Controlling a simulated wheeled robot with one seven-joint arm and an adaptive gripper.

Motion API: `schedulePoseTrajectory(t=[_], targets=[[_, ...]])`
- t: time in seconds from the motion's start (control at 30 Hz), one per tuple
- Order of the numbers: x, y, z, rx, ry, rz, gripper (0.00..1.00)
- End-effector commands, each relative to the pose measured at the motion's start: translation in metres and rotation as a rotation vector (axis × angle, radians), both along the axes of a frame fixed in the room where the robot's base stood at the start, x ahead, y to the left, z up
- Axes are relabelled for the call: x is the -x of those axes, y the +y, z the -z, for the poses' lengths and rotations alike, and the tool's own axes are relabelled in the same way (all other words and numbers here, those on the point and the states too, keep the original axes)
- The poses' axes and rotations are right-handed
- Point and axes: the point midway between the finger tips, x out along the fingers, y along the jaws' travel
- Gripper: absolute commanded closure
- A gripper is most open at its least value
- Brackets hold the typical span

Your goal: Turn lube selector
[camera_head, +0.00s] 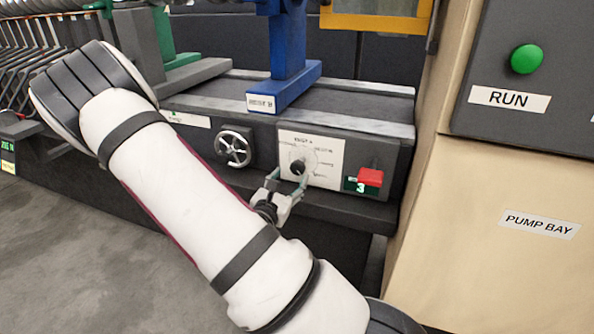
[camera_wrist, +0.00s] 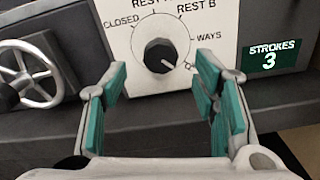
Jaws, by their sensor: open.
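The lube selector is a black round knob (camera_wrist: 160,55) on a white dial plate (camera_wrist: 205,20) with the labels CLOSED, REST B and WAYS; the top label is cut off and a lower-right label is mostly hidden by a finger. The knob's white mark points to the lower right, below WAYS. In the head view the knob (camera_head: 298,167) sits on the dark front panel. My gripper (camera_wrist: 160,78) is open, its teal pads apart to the left and right of the knob and lower in the picture, with nothing between them. It also shows just below the knob in the head view (camera_head: 288,181).
A handwheel (camera_head: 234,147) is left of the dial plate. A red block (camera_head: 370,177) and a green STROKES display reading 3 (camera_wrist: 269,58) are to its right. A blue post (camera_head: 288,50) stands above. The beige PUMP BAY cabinet (camera_head: 490,190) rises at right.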

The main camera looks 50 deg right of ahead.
Motion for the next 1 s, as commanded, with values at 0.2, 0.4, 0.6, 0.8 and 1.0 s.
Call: schedulePoseTrajectory(t=[0.2,0.4,0.6,0.8,1.0], targets=[[-0.013,-0.039,0.001,0.001,-0.002,0.002,0.46],[-0.02,-0.059,0.001,0.0,0.0,0.001,0.46],[-0.022,-0.065,0.0,0.001,0.0,0.0,0.46],[-0.022,-0.065,0.0,0.0,0.0,0.0,0.46],[-0.022,-0.065,0.0,0.0,0.0,0.0,0.91]])
